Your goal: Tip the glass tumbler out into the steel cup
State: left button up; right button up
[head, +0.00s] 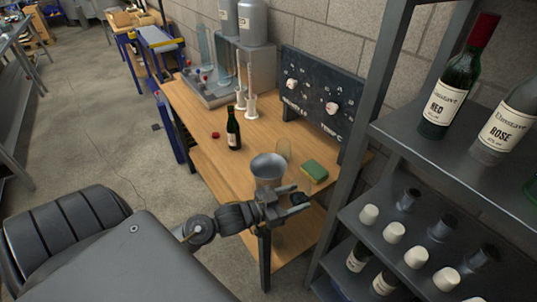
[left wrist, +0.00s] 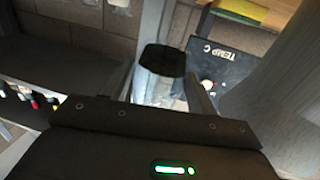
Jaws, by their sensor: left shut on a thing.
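The steel cup (head: 268,168), grey with a wide round rim, is left of and behind my left gripper (head: 298,200) in the head view; my arm hides its foot. A large grey curved surface, likely this cup, fills the right of the left wrist view (left wrist: 275,85). My left gripper is shut on the glass tumbler (left wrist: 158,88), clear with a dark end, seen between the fingers in the left wrist view. In the head view it shows mostly as a dark patch (head: 299,197); I cannot tell its tilt. My right gripper is out of view.
A clear glass (head: 284,147) stands behind the cup, near a green and yellow sponge (head: 314,170). A dark bottle (head: 233,130) and a red cap (head: 215,135) are on the wooden bench (head: 190,105). The gauge panel (head: 318,95) backs the bench. A bottle rack (head: 400,135) stands right.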

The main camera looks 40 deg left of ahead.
pick_arm(q)
jog(key=shift+a+f+p, duration=0.4)
jog(key=shift+a+p, duration=0.05)
jog(key=shift+p, duration=0.4)
jog(key=shift+a+f, duration=0.15)
jog(key=shift+f, duration=0.15)
jog(key=shift+a+f+p, duration=0.1)
jog(key=shift+f+p, duration=0.2)
jog(key=shift+f, duration=0.05)
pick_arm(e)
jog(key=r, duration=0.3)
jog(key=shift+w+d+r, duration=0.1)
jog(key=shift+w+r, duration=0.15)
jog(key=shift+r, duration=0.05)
pick_arm(q)
jog(key=shift+a+r+n, duration=0.1)
jog(key=shift+a+n, duration=0.05)
jog(key=shift+n, duration=0.25)
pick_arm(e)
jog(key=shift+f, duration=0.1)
